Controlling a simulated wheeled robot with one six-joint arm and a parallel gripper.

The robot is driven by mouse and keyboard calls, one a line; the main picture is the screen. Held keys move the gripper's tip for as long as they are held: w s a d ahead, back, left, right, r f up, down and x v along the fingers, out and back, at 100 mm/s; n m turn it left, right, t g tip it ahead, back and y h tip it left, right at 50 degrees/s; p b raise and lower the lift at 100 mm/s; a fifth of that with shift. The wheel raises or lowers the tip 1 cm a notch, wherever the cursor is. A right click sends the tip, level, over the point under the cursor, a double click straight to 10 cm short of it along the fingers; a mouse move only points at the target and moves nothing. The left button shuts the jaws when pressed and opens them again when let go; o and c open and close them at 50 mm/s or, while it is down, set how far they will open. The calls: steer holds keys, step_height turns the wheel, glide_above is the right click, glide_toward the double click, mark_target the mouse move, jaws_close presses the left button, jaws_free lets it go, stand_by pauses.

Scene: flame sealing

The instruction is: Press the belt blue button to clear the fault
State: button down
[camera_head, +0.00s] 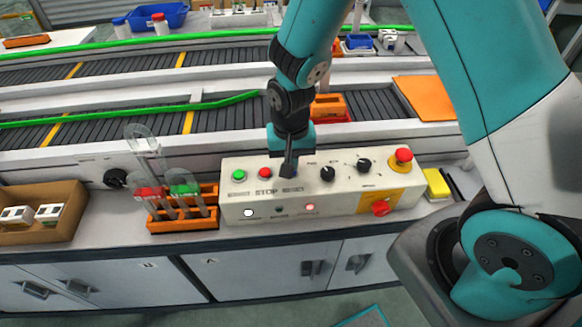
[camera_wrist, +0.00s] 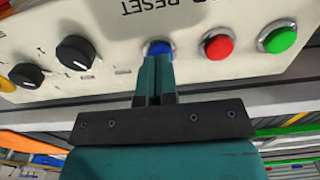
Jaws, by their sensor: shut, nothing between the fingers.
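The blue button (camera_wrist: 157,47) is on the cream control panel (camera_wrist: 120,22), beside the red button (camera_wrist: 217,46) and the green button (camera_wrist: 278,39) in the wrist view. My gripper (camera_wrist: 154,62) is shut and empty, with its fingertips over the lower part of the blue button. I cannot tell whether they touch it. In the head view my gripper (camera_head: 288,172) points down at the panel (camera_head: 237,197), just right of the red button (camera_head: 265,173), and hides the blue button. A small red light (camera_head: 309,207) glows on the panel front.
The panel's right end carries a red emergency stop (camera_head: 403,156) and a red knob (camera_head: 380,208). Conveyor belts (camera_head: 340,104) run behind. A yellow block (camera_head: 437,184) lies at the right.

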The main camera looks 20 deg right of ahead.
steer(key=shift+f, duration=0.4)
step_height(320, 180, up, 8)
steer(key=p, duration=0.6)
stand_by(0.5)
steer(key=s+a+r+n+y, duration=0.2)
steer(key=s+r+n, duration=0.3)
steer(key=s+r, duration=0.4)
steer(key=s+a+r+n+y, duration=0.2)
steer(key=s+r+n, duration=0.3)
steer(key=s+r, duration=0.4)
step_height(320, 180, up, 5)
steer(key=shift+s+a+f+n, duration=0.15)
steer(key=shift+s+a+n, duration=0.15)
steer(key=shift+n, duration=0.1)
